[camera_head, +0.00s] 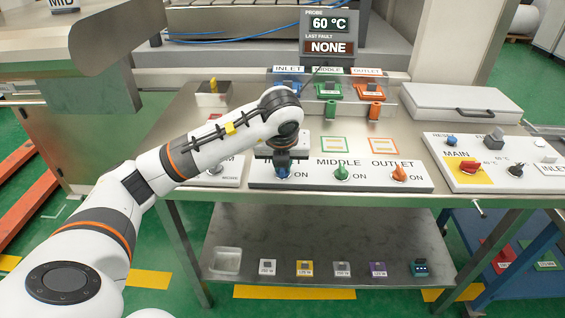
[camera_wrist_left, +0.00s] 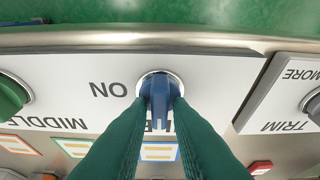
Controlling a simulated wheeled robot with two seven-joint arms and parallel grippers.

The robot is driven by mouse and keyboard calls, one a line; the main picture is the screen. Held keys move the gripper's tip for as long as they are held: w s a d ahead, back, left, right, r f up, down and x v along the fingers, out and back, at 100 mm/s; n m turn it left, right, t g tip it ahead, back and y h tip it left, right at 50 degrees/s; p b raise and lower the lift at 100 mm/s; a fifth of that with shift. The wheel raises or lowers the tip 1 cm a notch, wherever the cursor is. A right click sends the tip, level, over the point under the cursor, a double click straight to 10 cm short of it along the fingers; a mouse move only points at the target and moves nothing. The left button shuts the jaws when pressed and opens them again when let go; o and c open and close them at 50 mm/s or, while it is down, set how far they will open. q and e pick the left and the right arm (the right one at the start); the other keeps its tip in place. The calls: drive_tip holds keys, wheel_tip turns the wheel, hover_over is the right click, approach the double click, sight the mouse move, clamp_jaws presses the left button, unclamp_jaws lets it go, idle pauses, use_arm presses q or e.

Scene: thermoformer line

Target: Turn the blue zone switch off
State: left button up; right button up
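The blue zone switch (camera_head: 283,172) is the left knob on a white panel (camera_head: 312,185) marked ON beside each knob. My left gripper (camera_head: 284,160) points down over it and covers part of it and its label. In the left wrist view the blue switch (camera_wrist_left: 159,90) stands between the two dark green fingertips (camera_wrist_left: 160,105), which press close on both its sides. Its handle runs up and down in that view, with ON to its left. Which end is the pointer is not clear. My right gripper is not in view.
A green MIDDLE switch (camera_head: 341,172) and an orange OUTLET switch (camera_head: 399,174) stand to the right. A panel with a red MAIN switch (camera_head: 470,166) is farther right. A grey lidded case (camera_head: 455,103) and coloured connectors (camera_head: 330,90) stand behind.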

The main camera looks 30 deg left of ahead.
use_arm(q)
drive_tip(key=shift+o, duration=1.2)
drive_tip(key=v, duration=0.4)
drive_tip(key=shift+d+r+b, duration=0.1)
drive_tip(key=shift+b, duration=0.25)
drive_tip(key=p+v, duration=0.2)
drive_tip(key=v, duration=0.5)
drive_tip(key=shift+r, duration=0.35)
drive_tip(key=shift+s+d, duration=0.1)
